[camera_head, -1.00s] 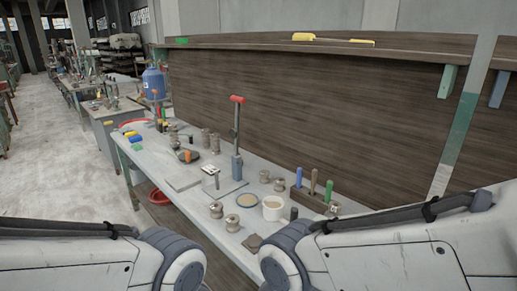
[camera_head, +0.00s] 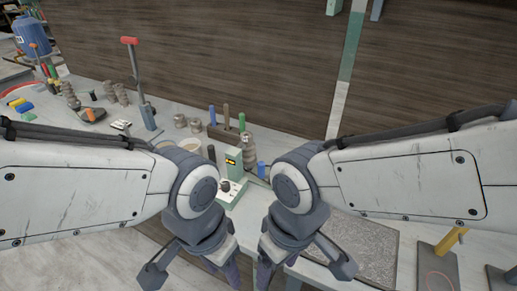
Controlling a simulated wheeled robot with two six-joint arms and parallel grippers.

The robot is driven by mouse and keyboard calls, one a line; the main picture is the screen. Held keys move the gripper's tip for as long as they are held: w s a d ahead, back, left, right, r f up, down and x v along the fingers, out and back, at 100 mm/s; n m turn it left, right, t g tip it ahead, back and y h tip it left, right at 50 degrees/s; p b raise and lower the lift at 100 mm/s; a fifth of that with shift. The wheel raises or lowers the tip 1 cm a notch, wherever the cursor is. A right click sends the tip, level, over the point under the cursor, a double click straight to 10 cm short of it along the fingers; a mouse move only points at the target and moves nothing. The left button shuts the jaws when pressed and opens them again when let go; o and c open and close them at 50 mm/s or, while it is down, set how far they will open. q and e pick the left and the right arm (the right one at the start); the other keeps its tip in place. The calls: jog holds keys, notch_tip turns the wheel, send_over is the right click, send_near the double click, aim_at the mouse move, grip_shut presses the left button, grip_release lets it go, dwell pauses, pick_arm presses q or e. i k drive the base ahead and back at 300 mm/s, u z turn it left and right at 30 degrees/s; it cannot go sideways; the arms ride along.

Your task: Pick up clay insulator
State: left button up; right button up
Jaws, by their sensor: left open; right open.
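Several small brown-grey spool-shaped pieces, which look like clay insulators, stand on the workbench in the head view. A ribbed one (camera_head: 69,95) is at the far left, with another (camera_head: 109,92) to its right. Two short ones (camera_head: 180,121) stand near the tool block. My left gripper (camera_head: 192,266) is open and empty at the bottom of the view, in front of the bench. My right gripper (camera_head: 302,261) is open and empty beside it, to the right. Both are apart from the insulators. My forearms hide part of the bench.
A red-topped lever press (camera_head: 137,85) stands behind the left arm. A tool block (camera_head: 222,132) holds upright handles. A small green-grey device (camera_head: 233,165) stands between my arms. A grey speckled slab (camera_head: 360,243) lies at right. A dark wooden panel (camera_head: 250,60) closes the back.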

aim_at(249, 154)
jog(key=u, duration=0.05)
jog(key=k, duration=0.45)
jog(key=u, duration=1.3)
jog(key=i, duration=1.45)
jog(key=z, duration=0.75)
jog(key=i, duration=0.6)
jog(key=z, duration=0.75)
